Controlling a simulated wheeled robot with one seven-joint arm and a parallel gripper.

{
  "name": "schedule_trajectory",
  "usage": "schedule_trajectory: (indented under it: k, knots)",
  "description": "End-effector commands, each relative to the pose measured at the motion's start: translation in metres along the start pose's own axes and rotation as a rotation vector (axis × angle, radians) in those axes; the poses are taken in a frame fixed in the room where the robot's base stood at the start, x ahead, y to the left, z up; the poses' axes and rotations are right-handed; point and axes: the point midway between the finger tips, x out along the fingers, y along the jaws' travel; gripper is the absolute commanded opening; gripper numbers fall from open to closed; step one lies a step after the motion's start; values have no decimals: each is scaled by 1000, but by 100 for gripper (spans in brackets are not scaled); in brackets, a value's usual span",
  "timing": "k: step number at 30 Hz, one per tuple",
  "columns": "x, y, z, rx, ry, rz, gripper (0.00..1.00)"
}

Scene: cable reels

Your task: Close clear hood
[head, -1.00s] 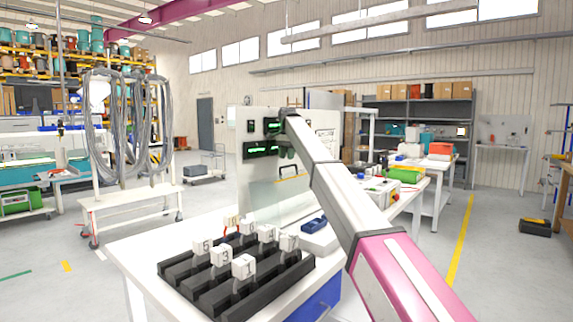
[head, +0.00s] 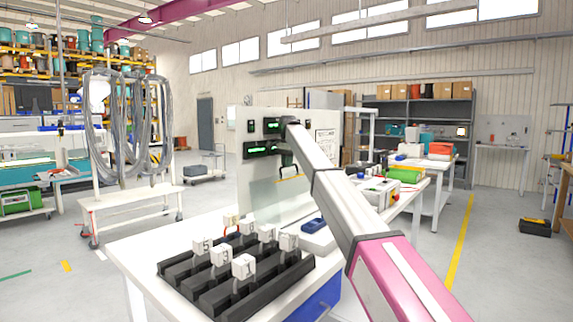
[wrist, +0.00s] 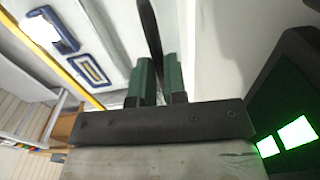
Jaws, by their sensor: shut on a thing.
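The clear hood (head: 272,200) is a see-through pane in front of the white upright panel (head: 246,125) on the bench. A yellow strip (head: 289,178) shows near its upper right part; a yellow bar (wrist: 50,48) also crosses the wrist view. My gripper (head: 287,160) is in front of the panel, under the green-lit displays, and partly hidden by my arm. In the wrist view its dark green fingers (wrist: 158,78) are shut on a thin dark bar (wrist: 150,35). I cannot tell for sure how that bar joins the hood.
A black rack (head: 235,280) with several numbered white blocks fills the front of the white bench (head: 130,255). A blue item (head: 314,225) lies right of the hood. Green-lit displays (head: 262,148) are on the panel close to my gripper. A cable stand (head: 125,200) is at left.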

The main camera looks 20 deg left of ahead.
Motion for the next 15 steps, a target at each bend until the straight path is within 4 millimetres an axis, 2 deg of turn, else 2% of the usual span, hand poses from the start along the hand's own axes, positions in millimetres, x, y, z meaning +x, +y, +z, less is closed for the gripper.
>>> schedule_trajectory:
  k: [8,15]
  knots:
    - [-18,31,2,2,1,-122,0]
    - [-39,80,4,2,2,-327,0]
